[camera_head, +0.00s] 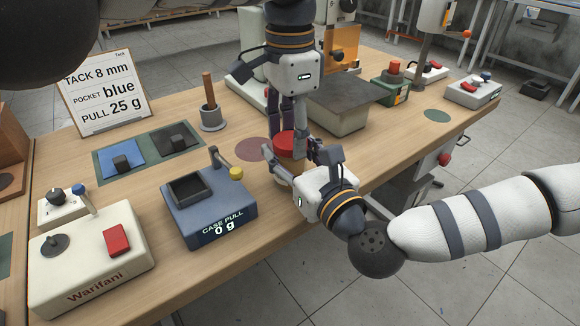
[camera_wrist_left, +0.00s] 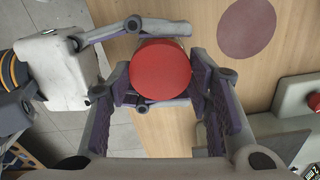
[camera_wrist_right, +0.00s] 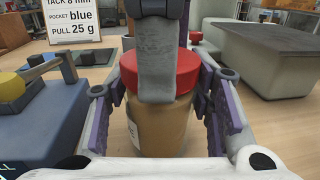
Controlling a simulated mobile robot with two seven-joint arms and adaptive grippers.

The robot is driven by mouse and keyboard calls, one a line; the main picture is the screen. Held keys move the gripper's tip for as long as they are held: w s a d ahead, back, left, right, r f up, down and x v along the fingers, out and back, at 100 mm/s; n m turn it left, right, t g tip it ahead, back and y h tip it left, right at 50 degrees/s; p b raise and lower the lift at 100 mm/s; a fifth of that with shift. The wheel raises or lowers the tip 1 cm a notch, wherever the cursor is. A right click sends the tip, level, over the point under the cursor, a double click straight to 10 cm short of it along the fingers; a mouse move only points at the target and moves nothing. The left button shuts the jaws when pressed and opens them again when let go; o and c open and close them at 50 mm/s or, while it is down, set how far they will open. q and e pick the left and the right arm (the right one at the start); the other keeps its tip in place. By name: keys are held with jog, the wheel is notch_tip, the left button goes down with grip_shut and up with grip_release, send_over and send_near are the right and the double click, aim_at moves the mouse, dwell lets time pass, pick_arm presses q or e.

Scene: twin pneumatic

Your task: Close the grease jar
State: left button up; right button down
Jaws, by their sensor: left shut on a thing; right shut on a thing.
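The grease jar (camera_wrist_right: 160,128) has a tan body and stands upright on the bench. The red lid (camera_wrist_right: 184,78) sits on its mouth and looks level; whether it is threaded down cannot be told. The lid also shows from above in the left wrist view (camera_wrist_left: 160,68) and in the head view (camera_head: 286,145). My left gripper (camera_wrist_left: 160,75) comes down from above and is shut on the lid, one finger on each side. My right gripper (camera_wrist_right: 160,110) reaches in level from the front and is shut on the jar body. My fingers partly hide jar and lid.
A blue case-pull gauge (camera_head: 210,208) reading 0 g stands left of the jar. A dark red disc (camera_head: 253,149) lies beside the jar. A grey-topped block (camera_head: 345,105) is behind right. The sign (camera_head: 104,92), mortar (camera_head: 212,118) and Warifani box (camera_head: 93,262) stand further left.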

pick_arm(q)
jog(key=o, duration=1.3)
jog(key=shift+c, duration=0.2)
jog(key=shift+r, duration=2.25)
jog(key=shift+c, duration=0.2)
jog(key=shift+r, duration=0.15)
jog(key=shift+c, duration=1.1)
notch_tip(320, 180, up, 2)
jog(key=n, duration=0.4)
jog(key=shift+w+r, duration=0.1)
jog(key=n, duration=0.1)
jog(key=r+n, duration=0.1)
jog(key=shift+n, duration=0.3)
